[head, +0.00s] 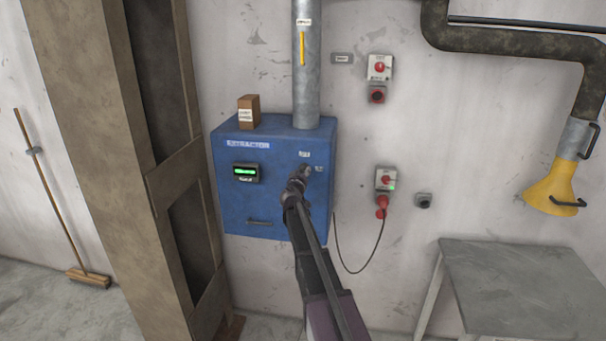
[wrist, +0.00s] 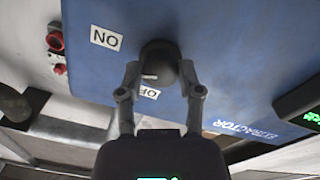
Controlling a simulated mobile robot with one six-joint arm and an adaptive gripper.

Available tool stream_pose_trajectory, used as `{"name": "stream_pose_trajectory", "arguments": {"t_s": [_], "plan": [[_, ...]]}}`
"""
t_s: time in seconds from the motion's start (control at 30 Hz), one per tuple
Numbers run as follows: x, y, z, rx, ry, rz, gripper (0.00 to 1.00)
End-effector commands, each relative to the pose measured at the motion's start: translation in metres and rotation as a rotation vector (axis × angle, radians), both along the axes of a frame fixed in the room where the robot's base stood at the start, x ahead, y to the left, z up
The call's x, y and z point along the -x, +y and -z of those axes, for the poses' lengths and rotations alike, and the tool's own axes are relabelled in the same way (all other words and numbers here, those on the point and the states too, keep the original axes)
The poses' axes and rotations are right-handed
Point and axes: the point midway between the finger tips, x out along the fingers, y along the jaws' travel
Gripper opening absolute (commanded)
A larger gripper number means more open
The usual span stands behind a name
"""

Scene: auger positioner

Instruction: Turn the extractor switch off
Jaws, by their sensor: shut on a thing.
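The blue extractor box (head: 228,205) hangs on the wall, with a lit green display (head: 245,173) on its front; part of the display shows in the wrist view (wrist: 312,117). The switch is a round black knob (wrist: 160,55) on that front face. An ON label (wrist: 106,38) is beside it, and an OFF label (wrist: 150,92) is partly hidden behind my gripper. A short white mark shows on the knob; I cannot tell which label it points to. My gripper (wrist: 160,72) is shut on the knob, one finger on each side. In the head view my gripper (head: 299,180) hides the knob.
A grey pipe (head: 307,80) rises from the box top beside a small brown box (head: 248,113). A wall socket (head: 386,179) with a red plug and hanging cable is to the right. A brown pillar (head: 130,150) stands left, a grey table (head: 520,275) right.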

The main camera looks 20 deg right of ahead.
Motion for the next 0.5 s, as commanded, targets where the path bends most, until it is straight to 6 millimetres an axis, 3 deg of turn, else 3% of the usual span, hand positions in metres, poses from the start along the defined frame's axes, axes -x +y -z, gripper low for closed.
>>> {"name": "stream_pose_trajectory", "arguments": {"t_s": [0.5], "plan": [[-0.0009, -0.0015, -0.0007, 0.406, 0.273, 0.000, 0.00]]}}
